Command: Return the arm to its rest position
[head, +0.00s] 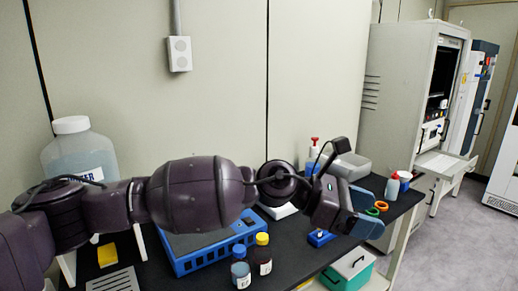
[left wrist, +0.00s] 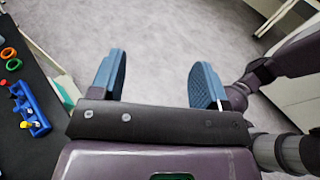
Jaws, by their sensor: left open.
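My left arm reaches across the head view from the left, above the black bench. My left gripper (head: 362,212) is at the right end of this arm, near the bench's front edge. Its two blue fingers are apart with nothing between them. In the left wrist view the open left gripper (left wrist: 158,82) has only grey floor behind it. My right gripper does not show in either view.
A green box (head: 350,268) is below the bench edge. A tall cabinet (head: 402,90) stands behind. Floor at right is clear.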

